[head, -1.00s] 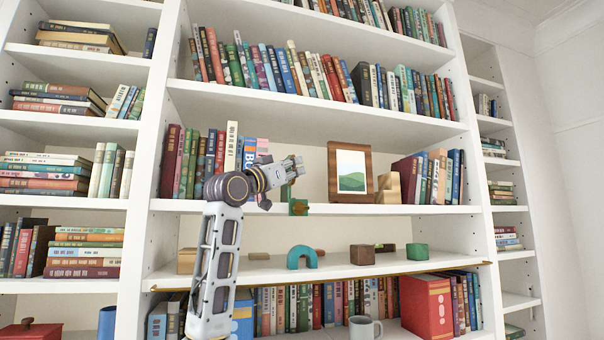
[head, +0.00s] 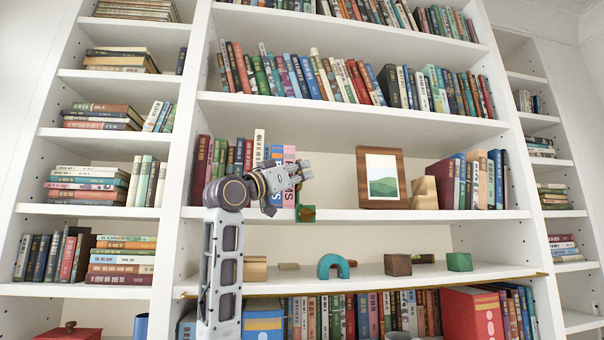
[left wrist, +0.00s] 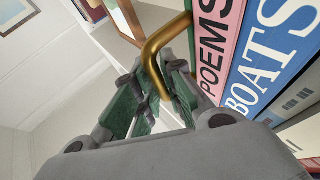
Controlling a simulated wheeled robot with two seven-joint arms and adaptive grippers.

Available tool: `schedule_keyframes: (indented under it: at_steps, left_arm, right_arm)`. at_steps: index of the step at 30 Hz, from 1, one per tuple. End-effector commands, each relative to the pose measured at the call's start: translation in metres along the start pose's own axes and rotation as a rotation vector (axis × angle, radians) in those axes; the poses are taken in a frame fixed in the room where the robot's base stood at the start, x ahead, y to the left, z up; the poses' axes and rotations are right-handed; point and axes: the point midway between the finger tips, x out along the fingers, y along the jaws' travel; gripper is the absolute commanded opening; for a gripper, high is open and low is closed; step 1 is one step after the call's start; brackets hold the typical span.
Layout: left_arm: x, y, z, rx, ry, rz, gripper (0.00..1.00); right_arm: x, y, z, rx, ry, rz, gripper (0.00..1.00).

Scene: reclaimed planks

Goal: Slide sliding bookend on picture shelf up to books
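The sliding bookend (head: 306,213) is a small green and brass piece at the front of the picture shelf (head: 345,216), beside the row of books (head: 283,168). In the left wrist view its bent brass bar (left wrist: 158,48) runs between my fingers. The bar lies very close to the pink POEMS book (left wrist: 215,45); I cannot tell whether they touch. My left gripper (head: 298,172) is shut on that bar in front of the pink book, and its fingertips also show in the left wrist view (left wrist: 165,85). Its hand hides part of the bookend and books. My right gripper is not in view.
A framed picture (head: 381,178) and a wooden block (head: 424,193) stand on the same shelf to the right, with more books beyond. The shelf between bookend and picture is clear. The shelf below holds a teal arch (head: 334,264) and small blocks.

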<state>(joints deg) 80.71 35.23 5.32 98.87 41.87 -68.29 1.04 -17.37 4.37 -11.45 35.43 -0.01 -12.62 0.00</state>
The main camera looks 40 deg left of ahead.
Motion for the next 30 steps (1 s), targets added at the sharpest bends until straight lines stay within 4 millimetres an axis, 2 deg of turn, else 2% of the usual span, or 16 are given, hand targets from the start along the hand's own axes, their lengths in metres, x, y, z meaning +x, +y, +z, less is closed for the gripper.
schedule_keyframes:
  at_steps: [1,4,17,23,30]
  left_arm:
    - [0.0,0.0,0.0,0.0,0.0,0.0,0.21]
    - [0.0,0.0,0.0,0.0,-0.001,0.0,0.32]
    - [-0.002,0.0,0.001,0.0,-0.002,0.001,0.32]
    - [-0.014,0.0,0.0,0.001,-0.001,0.0,0.32]
    - [-0.041,0.0,0.001,0.002,-0.001,0.0,0.32]
  right_arm:
    - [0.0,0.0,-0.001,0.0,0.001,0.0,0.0]
    - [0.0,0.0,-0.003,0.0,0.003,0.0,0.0]
    - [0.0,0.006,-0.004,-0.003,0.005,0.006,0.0]
    - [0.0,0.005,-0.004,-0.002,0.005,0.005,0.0]
    - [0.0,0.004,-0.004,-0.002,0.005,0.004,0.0]
